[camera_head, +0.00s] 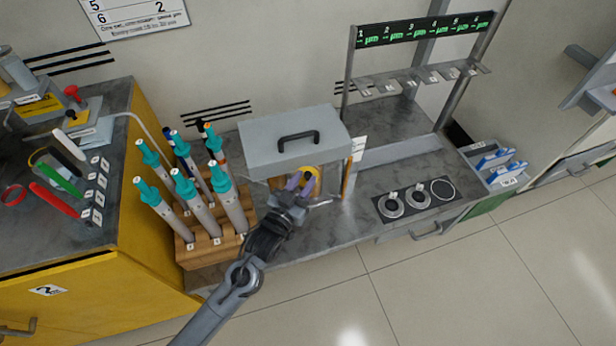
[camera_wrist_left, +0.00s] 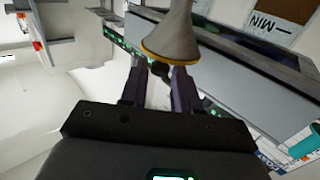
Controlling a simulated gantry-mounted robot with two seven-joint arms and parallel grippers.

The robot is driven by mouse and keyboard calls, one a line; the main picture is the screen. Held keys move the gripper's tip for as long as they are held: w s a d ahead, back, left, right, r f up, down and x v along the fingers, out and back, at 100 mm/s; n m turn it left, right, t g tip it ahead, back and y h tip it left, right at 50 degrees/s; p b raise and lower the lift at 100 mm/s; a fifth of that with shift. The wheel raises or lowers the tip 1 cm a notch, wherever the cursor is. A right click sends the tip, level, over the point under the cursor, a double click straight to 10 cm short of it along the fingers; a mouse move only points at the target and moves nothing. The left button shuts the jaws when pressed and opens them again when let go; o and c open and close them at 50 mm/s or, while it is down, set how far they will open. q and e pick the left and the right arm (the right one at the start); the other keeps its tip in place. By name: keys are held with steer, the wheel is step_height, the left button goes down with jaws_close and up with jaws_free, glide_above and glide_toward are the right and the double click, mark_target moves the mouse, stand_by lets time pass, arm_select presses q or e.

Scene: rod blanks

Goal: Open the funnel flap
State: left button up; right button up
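The funnel shows in the left wrist view as a grey-beige cone (camera_wrist_left: 180,35) with a yellow rim (camera_wrist_left: 165,61). A small dark knob (camera_wrist_left: 160,71) sits just below that rim. I take it to be on the funnel flap, which I cannot make out clearly. My left gripper (camera_wrist_left: 160,76) has its two dark fingers apart, one on each side of the knob; a narrow gap seems to remain. In the head view my left gripper (camera_head: 301,183) is in front of a yellow part (camera_head: 312,173) under the grey handled box (camera_head: 290,150). My right gripper is not in view.
A wooden rack (camera_head: 208,247) with several teal-capped tubes stands close left of my left arm. A yellow cabinet (camera_head: 150,240) stands further left. Right of the box are a black plate with round pieces (camera_head: 416,198) and a metal stand (camera_head: 420,77). The floor in front is clear.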

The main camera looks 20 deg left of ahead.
mark_target(307, 174)
arm_select(q)
steer(key=shift+w+d+b, duration=0.15)
steer(key=shift+w+b, duration=0.2)
steer(key=shift+w, duration=1.1)
steer(key=shift+c, duration=0.5)
jaws_close()
